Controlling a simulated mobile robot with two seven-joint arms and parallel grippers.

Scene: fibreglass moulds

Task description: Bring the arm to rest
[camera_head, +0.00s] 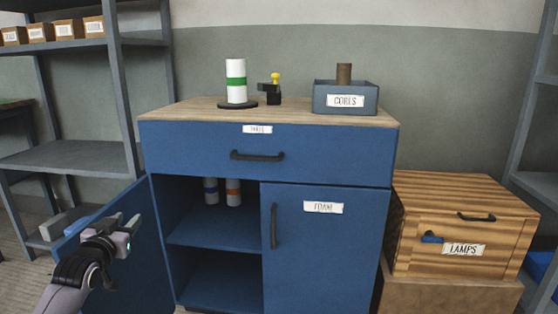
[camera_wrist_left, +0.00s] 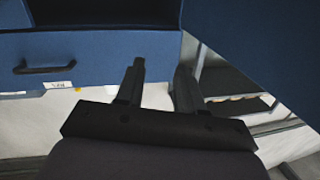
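My left gripper (camera_head: 125,222) is at the lower left of the head view, in front of the open left door (camera_head: 146,262) of the blue cabinet. Its fingers also show in the left wrist view (camera_wrist_left: 160,72), apart with nothing between them. In the head view I cannot tell whether it touches the door. The cabinet's drawer (camera_head: 210,150) is shut, and so is the right door (camera_head: 335,250), labelled FOAM. Two cylinders with coloured bands (camera_head: 233,193) stand on the shelf inside. My right gripper is not in view.
On the cabinet top (camera_head: 195,108) stand a white roll with a green band (camera_head: 236,88), a small black and yellow item (camera_head: 271,92) and a grey CORES bin (camera_head: 330,101). A wooden LAMPS box (camera_head: 465,205) is at the right. Metal shelving (camera_head: 75,158) stands at the left.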

